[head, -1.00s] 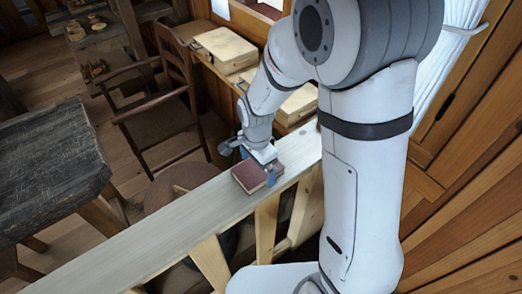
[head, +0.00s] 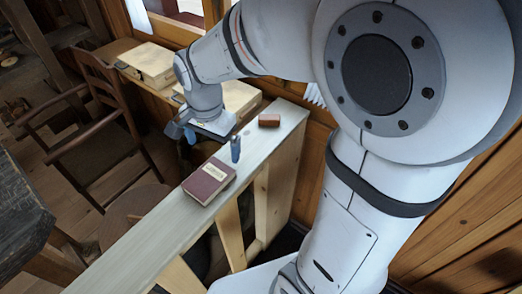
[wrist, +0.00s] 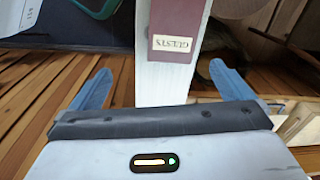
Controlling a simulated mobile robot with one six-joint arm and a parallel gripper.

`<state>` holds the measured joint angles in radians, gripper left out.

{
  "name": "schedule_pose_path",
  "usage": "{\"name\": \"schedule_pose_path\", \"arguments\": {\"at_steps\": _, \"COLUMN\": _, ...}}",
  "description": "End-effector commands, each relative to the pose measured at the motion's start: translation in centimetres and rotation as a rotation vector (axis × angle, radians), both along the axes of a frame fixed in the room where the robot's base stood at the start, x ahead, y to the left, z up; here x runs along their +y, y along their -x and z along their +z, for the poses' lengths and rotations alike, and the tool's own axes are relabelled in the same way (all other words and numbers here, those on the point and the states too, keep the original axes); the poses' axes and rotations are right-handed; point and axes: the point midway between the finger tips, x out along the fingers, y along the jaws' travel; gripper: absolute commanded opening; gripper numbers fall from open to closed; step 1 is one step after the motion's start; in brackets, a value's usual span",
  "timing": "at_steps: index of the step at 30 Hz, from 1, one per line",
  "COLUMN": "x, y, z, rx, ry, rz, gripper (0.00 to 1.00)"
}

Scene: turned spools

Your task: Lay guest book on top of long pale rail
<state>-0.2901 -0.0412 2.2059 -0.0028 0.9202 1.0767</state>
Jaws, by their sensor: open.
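The guest book (head: 208,181) is a dark red book with a pale label, lying flat on the long pale rail (head: 150,227). In the wrist view the book (wrist: 178,22) shows its label, with letters that look like "GUESTS", and it rests on the pale rail (wrist: 162,85). My gripper (head: 212,146) is open and empty, with blue fingers apart, just above the rail and beyond the book. In the wrist view the fingers (wrist: 165,88) stand on either side of the rail, clear of the book.
A small red-brown block (head: 269,121) sits on the rail's far end. Pale wooden boxes (head: 147,61) lie on a ledge behind. A wooden chair (head: 98,130) and a dark table (head: 20,205) stand left. The rail's near stretch is bare.

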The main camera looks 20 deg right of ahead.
Motion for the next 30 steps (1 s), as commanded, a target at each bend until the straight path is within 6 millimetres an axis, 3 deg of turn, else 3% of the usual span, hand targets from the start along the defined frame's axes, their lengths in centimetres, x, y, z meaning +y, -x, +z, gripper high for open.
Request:
{"name": "schedule_pose_path", "arguments": {"at_steps": 6, "x": -5.3, "y": 5.0, "z": 3.3, "rx": -0.127, "ry": 0.032, "rz": 0.356, "gripper": 1.00}}
{"name": "schedule_pose_path", "arguments": {"at_steps": 15, "x": -8.8, "y": 10.1, "z": 4.3, "rx": -0.223, "ry": 0.133, "rz": 0.722, "gripper": 1.00}}
{"name": "schedule_pose_path", "arguments": {"at_steps": 19, "x": -10.4, "y": 10.8, "z": 4.3, "rx": -0.231, "ry": 0.150, "rz": 0.768, "gripper": 1.00}}
{"name": "schedule_pose_path", "arguments": {"at_steps": 30, "x": -10.4, "y": 10.8, "z": 4.3, "rx": -0.231, "ry": 0.152, "rz": 0.777, "gripper": 1.00}}
